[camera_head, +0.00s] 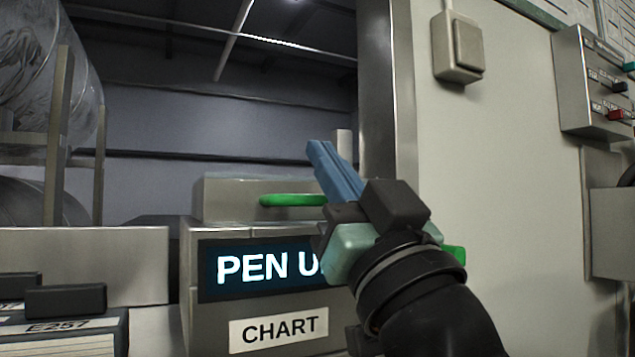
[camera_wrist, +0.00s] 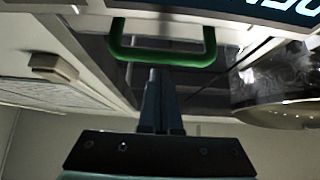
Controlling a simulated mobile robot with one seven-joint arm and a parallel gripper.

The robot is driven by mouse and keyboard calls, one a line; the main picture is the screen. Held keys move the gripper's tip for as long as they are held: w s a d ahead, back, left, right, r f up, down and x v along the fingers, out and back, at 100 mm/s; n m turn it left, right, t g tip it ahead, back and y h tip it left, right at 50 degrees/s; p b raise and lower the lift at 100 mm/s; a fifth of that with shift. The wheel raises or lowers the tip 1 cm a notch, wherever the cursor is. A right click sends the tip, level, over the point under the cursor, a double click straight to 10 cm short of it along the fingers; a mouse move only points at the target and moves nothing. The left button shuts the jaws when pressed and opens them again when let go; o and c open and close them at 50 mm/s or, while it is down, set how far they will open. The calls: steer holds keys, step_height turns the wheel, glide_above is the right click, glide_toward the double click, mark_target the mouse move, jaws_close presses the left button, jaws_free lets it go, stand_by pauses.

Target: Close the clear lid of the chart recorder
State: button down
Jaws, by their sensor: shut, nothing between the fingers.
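The chart recorder (camera_head: 215,230) is a grey metal box with a lit display, partly covered by my arm, and a CHART label. A green bar (camera_head: 292,200) shows above its front. In the wrist view a green U-shaped handle (camera_wrist: 165,58) lies just past my fingertips. I cannot make out the clear pane of the lid or its angle. My gripper (camera_head: 318,150) has blue fingers, shut and empty, pointing up beside the right end of the green bar. In the wrist view the fingertips (camera_wrist: 160,75) overlap the handle's lower edge; contact is unclear.
A wall with a grey switch box (camera_head: 459,46) stands on the right, with a control box (camera_head: 600,85) beyond it. A metal post (camera_head: 385,80) rises behind my gripper. A black-topped block with an E257 label (camera_head: 65,325) sits at lower left. Open space shows above the recorder.

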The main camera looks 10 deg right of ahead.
steer(key=shift+s+f+b, duration=0.15)
steer(key=shift+f+b, duration=0.85)
steer(key=shift+f, duration=0.05)
steer(key=shift+s+f+b, duration=0.15)
steer(key=shift+f+b, duration=0.8)
steer(key=shift+f, duration=0.05)
steer(key=shift+f, duration=0.1)
step_height(320, 180, up, 4)
steer(key=p, duration=0.4)
steer(key=b+v, duration=0.2)
steer(key=v, duration=0.8)
steer(key=shift+f, duration=0.35)
